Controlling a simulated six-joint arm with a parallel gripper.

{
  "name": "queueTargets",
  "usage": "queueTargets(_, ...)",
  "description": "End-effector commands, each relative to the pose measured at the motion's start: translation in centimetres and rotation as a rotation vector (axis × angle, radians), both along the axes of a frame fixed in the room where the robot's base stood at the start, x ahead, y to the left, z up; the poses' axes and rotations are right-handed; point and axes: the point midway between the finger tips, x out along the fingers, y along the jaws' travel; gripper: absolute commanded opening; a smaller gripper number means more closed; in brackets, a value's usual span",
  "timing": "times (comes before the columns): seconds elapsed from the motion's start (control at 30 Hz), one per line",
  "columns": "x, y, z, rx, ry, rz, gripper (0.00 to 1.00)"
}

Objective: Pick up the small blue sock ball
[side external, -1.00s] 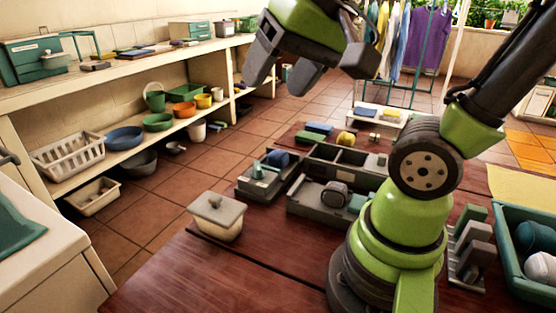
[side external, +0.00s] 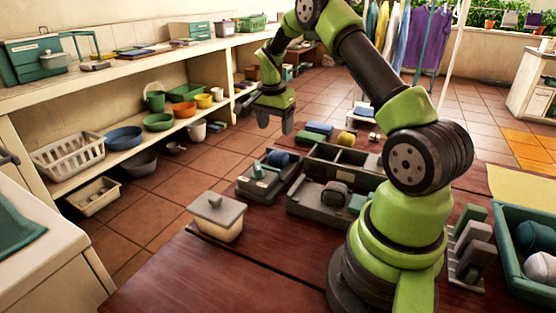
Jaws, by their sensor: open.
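A small dark blue ball (side external: 278,158), which looks like the blue sock ball, sits in the back part of a low grey-green tray (side external: 243,183) on the wooden table. My gripper (side external: 276,122) points down with its two dark fingers apart and nothing between them. In the picture it is just above the blue ball. How far apart they are in height and depth I cannot tell.
A divided grey organizer (side external: 345,157) with a rolled grey item stands right of the tray. A yellow ball (side external: 345,138) and folded cloths lie behind. A lidded box (side external: 217,217) is front left. A teal basket (side external: 516,277) holds several balls.

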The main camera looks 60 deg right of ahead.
Motion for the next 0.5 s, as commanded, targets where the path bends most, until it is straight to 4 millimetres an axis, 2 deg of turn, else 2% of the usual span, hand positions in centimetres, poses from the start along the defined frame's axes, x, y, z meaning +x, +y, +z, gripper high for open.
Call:
queueTargets(0.13, -0.1, -0.3, -2.4, 0.003, 0.004, -0.002, 0.65)
queueTargets(0.37, -0.1, -0.5, -4.5, 0.002, 0.002, 0.001, 0.65)
queueTargets(0.5, -0.3, -0.5, -6.5, 0.004, 0.004, 0.001, 0.65)
